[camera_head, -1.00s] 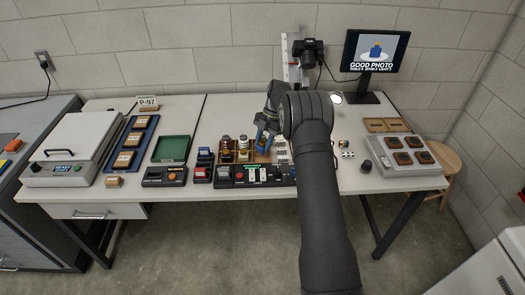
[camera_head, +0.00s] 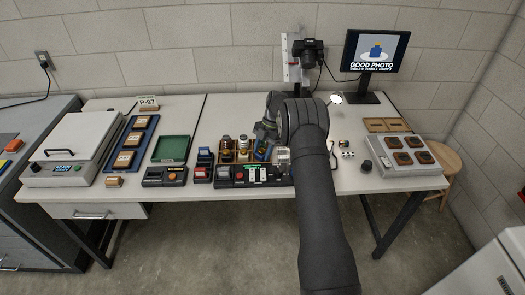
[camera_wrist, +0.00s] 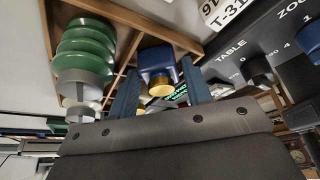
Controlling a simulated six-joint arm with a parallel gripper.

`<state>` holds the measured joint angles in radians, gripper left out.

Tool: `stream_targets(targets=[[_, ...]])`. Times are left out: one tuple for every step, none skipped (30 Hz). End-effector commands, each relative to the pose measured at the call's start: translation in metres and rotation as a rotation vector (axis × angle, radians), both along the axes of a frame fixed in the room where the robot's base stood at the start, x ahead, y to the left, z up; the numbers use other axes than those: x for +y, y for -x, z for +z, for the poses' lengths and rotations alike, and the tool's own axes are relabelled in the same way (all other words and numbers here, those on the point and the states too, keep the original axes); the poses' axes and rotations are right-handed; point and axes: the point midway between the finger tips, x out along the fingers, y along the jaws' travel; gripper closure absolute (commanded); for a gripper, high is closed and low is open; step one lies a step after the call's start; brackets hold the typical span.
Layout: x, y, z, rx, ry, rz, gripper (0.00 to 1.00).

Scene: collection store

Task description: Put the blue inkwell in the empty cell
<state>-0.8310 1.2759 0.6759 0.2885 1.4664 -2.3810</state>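The blue inkwell (camera_wrist: 157,66) with a gold cap shows in the wrist view, within a cell of the wooden divided tray (camera_wrist: 125,43). My gripper (camera_wrist: 160,92) has its two blue fingers on either side of it, with narrow gaps showing, so it looks open around the inkwell. In the head view my gripper (camera_head: 264,148) is low over the right part of the tray, and the arm hides part of that area. A green ribbed piece (camera_wrist: 84,48) stands in the cell to the left in the wrist view. The inkwell's base is hidden.
A black control panel (camera_head: 240,180) lies along the tray's front. A green tray (camera_head: 175,148) and a blue tray (camera_head: 119,155) with boxes lie left. A camera on a stand (camera_head: 308,50) and a monitor (camera_head: 375,50) are behind. A grey box (camera_head: 405,170) with brown pieces stands right.

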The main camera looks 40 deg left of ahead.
Motion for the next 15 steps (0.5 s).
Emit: stream_targets(targets=[[0.000,0.000,0.000,0.000,0.000,0.000,0.55],[0.000,0.000,0.000,0.000,0.000,0.000,0.55],[0.000,0.000,0.001,0.000,0.000,0.000,0.55],[0.000,0.000,0.002,0.000,0.000,0.000,0.55],[0.000,0.000,0.003,-0.001,-0.001,0.000,0.55],[0.000,-0.001,0.006,-0.001,-0.001,0.000,0.55],[0.000,-0.003,0.009,-0.001,-0.002,-0.001,0.55],[0.000,-0.004,0.013,-0.002,-0.002,0.000,0.55],[0.000,-0.007,0.019,-0.002,-0.002,-0.001,0.55],[0.000,-0.009,0.024,-0.002,-0.002,-0.001,0.55],[0.000,-0.011,0.029,-0.002,-0.002,-0.001,0.55],[0.000,-0.015,0.037,-0.003,-0.003,-0.001,0.55],[0.000,-0.018,0.044,-0.002,-0.003,-0.001,0.55],[0.000,-0.021,0.050,-0.003,-0.004,-0.002,0.55],[0.000,-0.024,0.058,-0.002,-0.003,-0.001,0.55]])
